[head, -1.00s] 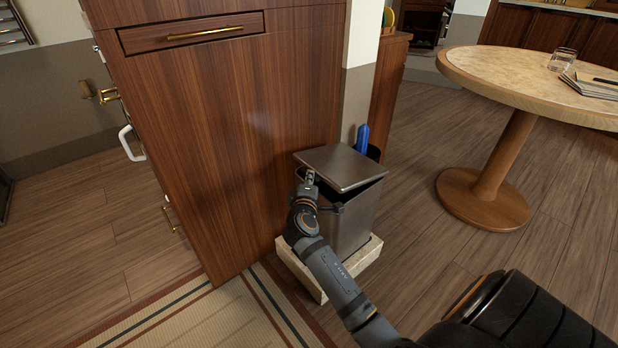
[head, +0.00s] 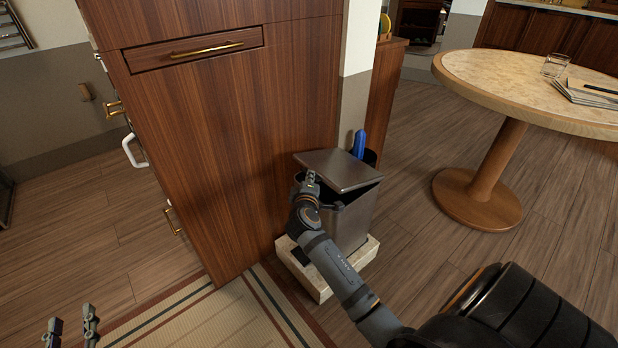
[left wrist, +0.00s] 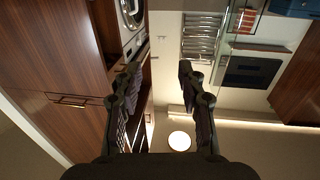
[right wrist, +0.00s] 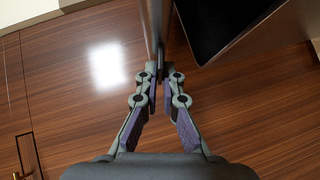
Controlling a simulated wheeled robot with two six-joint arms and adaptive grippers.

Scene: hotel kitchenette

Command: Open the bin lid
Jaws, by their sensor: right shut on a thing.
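The metal bin (head: 350,222) stands on a pale stone slab beside the wooden cabinet. Its flat grey lid (head: 340,168) is partly raised and tilted, with a dark gap between it and the rim. My right gripper (head: 310,180) is shut on the lid's left edge. In the right wrist view, the fingertips (right wrist: 162,72) pinch the thin lid (right wrist: 155,25), seen edge-on, and the dark bin opening (right wrist: 215,25) shows beside it. My left gripper (head: 70,326) is open and empty at the lower left, away from the bin; its spread fingers show in the left wrist view (left wrist: 158,75).
The tall wooden cabinet (head: 220,130) rises close to the left of the bin. A blue object (head: 359,144) stands in a dark holder behind the bin. A round table (head: 500,75) with a glass and papers is at the right. A striped rug (head: 200,318) lies in front.

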